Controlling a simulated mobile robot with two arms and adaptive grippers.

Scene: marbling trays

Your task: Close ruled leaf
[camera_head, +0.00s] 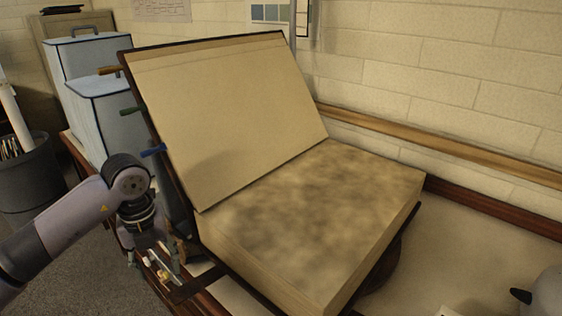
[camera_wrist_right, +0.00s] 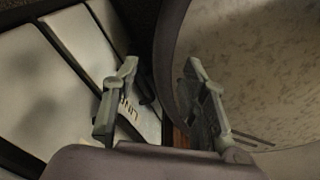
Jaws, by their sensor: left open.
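A large book lies open on the table. Its raised leaf (camera_head: 235,115), plain tan with a dark edge, leans back steeply. Orange, green and blue tabs (camera_head: 132,110) stick out from its left edge. The flat page block (camera_head: 315,220) has a mottled brown top. My left gripper (camera_head: 152,264) points down, open, beside the book's lower left corner and below the blue tab. It looks empty and apart from the leaf. My right gripper shows in the right wrist view (camera_wrist_right: 160,105) with its fingers apart and nothing between them.
Pale blue boxes (camera_head: 92,95) stand behind the leaf at the left. A dark bin (camera_head: 28,170) stands on the floor. A wooden rail (camera_head: 440,145) runs along the brick wall. The pale tabletop (camera_head: 465,250) right of the book is mostly clear.

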